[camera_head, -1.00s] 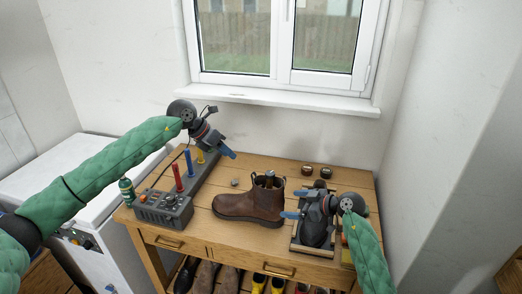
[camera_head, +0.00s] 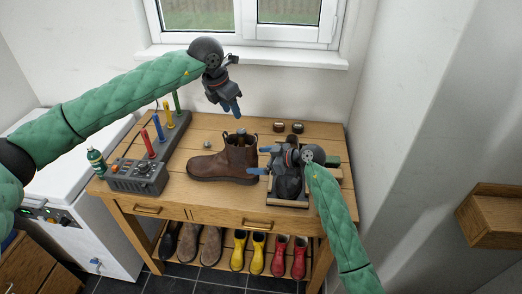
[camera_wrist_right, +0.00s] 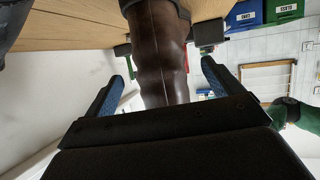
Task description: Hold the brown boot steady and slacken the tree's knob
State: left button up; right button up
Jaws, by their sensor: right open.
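The brown boot (camera_head: 222,166) stands upright on the wooden bench, toe to the left. The top of the boot tree, with its knob (camera_head: 240,132), shows in the boot's opening; its detail is too small to tell. My left gripper (camera_head: 232,110) hangs above the boot's shaft, fingers down and apart from the knob; whether its jaws are open is unclear. My right gripper (camera_head: 263,162) is open at the boot's heel side, fingers towards the boot. In the right wrist view the boot's brown shaft (camera_wrist_right: 158,60) shows between the spread blue fingers, with gaps on both sides.
A grey box (camera_head: 138,178) with a rack of coloured rods stands at the bench's left, a green bottle (camera_head: 96,160) beside it. A small grey piece (camera_head: 207,144) lies behind the toe. Two small jars (camera_head: 288,127) stand at the back. Several boots fill the lower shelf.

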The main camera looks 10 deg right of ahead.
jog(key=shift+x, duration=2.25)
jog(key=shift+c, duration=0.4)
